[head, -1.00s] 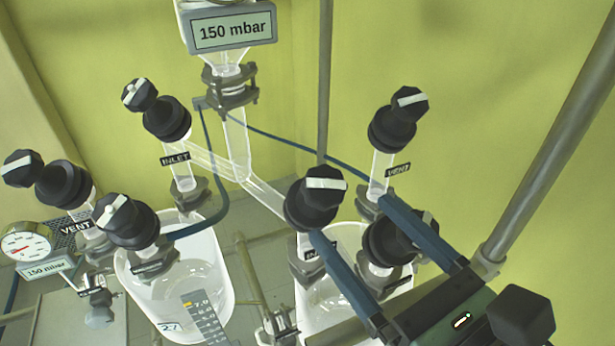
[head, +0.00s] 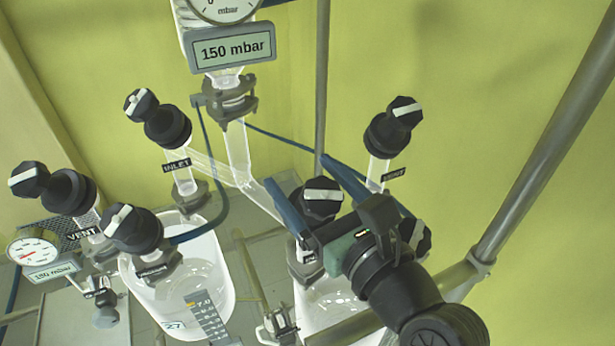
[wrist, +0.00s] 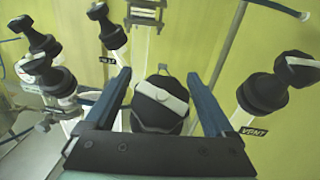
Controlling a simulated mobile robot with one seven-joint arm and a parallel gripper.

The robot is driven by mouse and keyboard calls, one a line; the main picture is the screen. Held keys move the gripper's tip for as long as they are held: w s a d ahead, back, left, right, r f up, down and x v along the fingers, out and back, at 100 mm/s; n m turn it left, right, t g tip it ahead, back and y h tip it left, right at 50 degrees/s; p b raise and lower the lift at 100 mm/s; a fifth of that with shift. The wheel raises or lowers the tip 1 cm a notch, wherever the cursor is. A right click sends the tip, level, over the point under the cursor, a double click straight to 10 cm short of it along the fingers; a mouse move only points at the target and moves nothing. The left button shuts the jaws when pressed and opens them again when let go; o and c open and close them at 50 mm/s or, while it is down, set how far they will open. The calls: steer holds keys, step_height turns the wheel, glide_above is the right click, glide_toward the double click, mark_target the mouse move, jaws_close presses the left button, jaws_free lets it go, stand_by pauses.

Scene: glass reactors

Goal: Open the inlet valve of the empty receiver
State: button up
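The right inlet valve's black knob (head: 322,197) has a white bar that lies nearly level in the head view. It stands on a glass stem above the right receiver (head: 345,298); its label is partly hidden. My gripper (head: 300,173) is open, one finger on each side of this knob. In the wrist view the knob (wrist: 160,104) sits between the fingers of my gripper (wrist: 158,74), with gaps on both sides. The left receiver (head: 208,250) stands under another valve marked INLET (head: 165,122).
A vent valve (head: 392,127) stands right of my gripper. Another vent valve (head: 55,188) and a lower valve (head: 133,230) are at the left. A gauge display (head: 232,52) reads 150 mbar. A metal pole (head: 540,150) slants along the right.

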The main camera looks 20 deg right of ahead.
steer(key=c, duration=1.2)
steer(key=shift+n+y+p, duration=0.3)
steer(key=shift+n, duration=0.1)
